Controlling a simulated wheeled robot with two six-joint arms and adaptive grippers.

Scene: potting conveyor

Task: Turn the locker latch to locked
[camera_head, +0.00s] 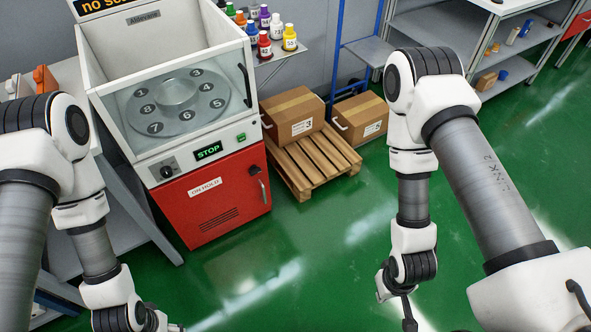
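A red locker door (218,205) with a white "ON HOLD" label (205,187) forms the lower front of a white machine. A small dark latch (262,188) sits near the door's upper right edge, below a round fitting (255,170); its handle points down, and I cannot read its lock state. My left gripper (172,326) is at the bottom edge, below and left of the door, mostly cut off. My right gripper (409,318) hangs over the green floor, well right of the latch and apart from it. Neither gripper visibly touches anything, and their finger openings are unclear.
The machine's dial plate (178,103), knob (167,171) and green "STOP" display (208,151) are above the door. A pallet (312,160) with a cardboard box (292,112) stands right of it. Green floor (320,250) is clear in front.

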